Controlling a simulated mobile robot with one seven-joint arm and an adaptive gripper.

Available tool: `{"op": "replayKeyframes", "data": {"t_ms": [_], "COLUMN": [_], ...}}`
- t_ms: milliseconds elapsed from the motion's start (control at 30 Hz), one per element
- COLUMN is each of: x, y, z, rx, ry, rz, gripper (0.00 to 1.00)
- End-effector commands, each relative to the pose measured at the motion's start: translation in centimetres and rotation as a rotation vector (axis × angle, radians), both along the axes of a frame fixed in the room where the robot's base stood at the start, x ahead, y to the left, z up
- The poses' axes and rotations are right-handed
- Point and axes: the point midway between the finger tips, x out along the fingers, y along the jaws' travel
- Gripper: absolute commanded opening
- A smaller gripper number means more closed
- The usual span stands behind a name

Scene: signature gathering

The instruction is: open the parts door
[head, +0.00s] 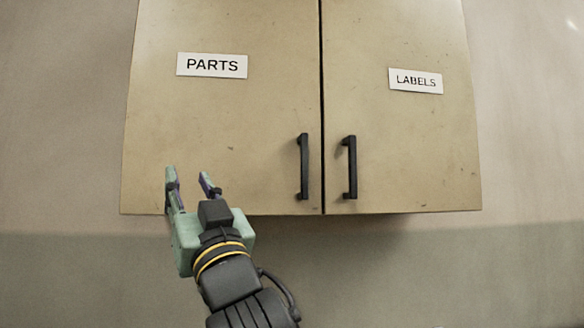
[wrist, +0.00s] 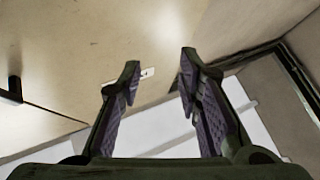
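The parts door (head: 230,120) is the left door of a tan wall cabinet, marked by a white PARTS sign (head: 212,65). It looks closed, with a thin dark seam along its right edge. Its black upright handle (head: 303,167) is at the lower right of the door. My gripper (head: 188,175) is in front of the door's lower left part, well left of the handle. In the wrist view my gripper (wrist: 160,70) has its fingers apart with nothing between them. A dark handle (wrist: 12,90) shows at that view's left edge, away from the fingers.
The labels door (head: 410,130) is on the right, closed, with its own black handle (head: 349,167) close beside the parts handle. The cabinet's bottom edge runs just below the handles. The wall (head: 520,270) below and to the right is bare.

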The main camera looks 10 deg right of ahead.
Motion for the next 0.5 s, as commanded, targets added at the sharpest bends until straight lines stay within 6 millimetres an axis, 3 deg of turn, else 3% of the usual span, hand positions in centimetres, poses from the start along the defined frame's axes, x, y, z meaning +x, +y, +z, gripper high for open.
{"op": "replayKeyframes", "data": {"t_ms": [33,200,333,500], "x": [0.3,0.1,-0.8,-0.9], "y": [-3.9,-13.2,-17.2,-18.8], "z": [0.4,1.2,1.4,1.8], "rx": [-0.004,0.013,0.031,0.040], "ry": [0.038,0.171,0.232,0.261], "rz": [-0.087,-0.291,-0.382,-0.419], "gripper": [0.32,0.32,0.32,0.32]}}
